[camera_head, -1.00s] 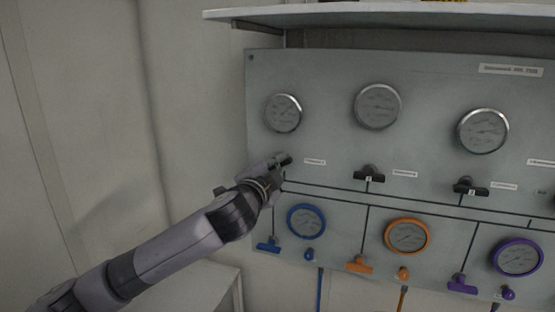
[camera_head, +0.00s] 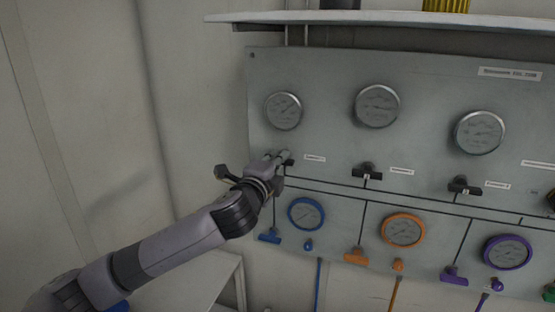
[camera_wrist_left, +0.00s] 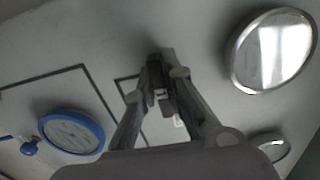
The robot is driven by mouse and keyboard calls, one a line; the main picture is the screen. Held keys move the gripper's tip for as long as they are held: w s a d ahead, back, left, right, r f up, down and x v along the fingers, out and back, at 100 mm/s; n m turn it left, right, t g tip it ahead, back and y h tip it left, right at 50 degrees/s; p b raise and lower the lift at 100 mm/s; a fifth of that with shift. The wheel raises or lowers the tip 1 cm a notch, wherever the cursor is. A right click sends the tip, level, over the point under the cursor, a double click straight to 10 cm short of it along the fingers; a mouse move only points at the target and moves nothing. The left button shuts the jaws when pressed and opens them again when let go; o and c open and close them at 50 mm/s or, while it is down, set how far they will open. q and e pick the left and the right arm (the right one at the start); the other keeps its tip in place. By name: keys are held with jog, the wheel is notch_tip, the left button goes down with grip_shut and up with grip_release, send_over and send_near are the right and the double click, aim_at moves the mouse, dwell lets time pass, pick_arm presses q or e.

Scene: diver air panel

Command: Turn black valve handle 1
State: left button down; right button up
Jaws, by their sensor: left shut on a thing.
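My left gripper (camera_head: 281,158) is at the upper left of the grey panel (camera_head: 330,75), below the left silver gauge. It is shut on a black valve handle (camera_head: 289,162), which its fingers mostly hide. In the left wrist view the gripper's fingertips (camera_wrist_left: 162,92) close around the dark handle (camera_wrist_left: 155,70). Two more black valve handles, a middle one (camera_head: 367,171) and a right one (camera_head: 464,186), stand free to the right. Their small numbers are too blurred to read. My right gripper is out of view.
Three silver gauges sit above the handles, the left one (camera_head: 284,110) nearest my gripper. Below are a blue gauge (camera_head: 306,214), an orange gauge (camera_head: 403,230) and a purple gauge (camera_head: 508,251) with coloured handles. A shelf (camera_head: 380,18) juts out above. Bare wall lies left.

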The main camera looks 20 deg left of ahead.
pick_arm(q)
jog(key=shift+f, duration=0.1)
jog(key=c, duration=1.7)
grip_release()
jog(key=s, duration=1.2)
jog(key=shift+a, duration=0.2)
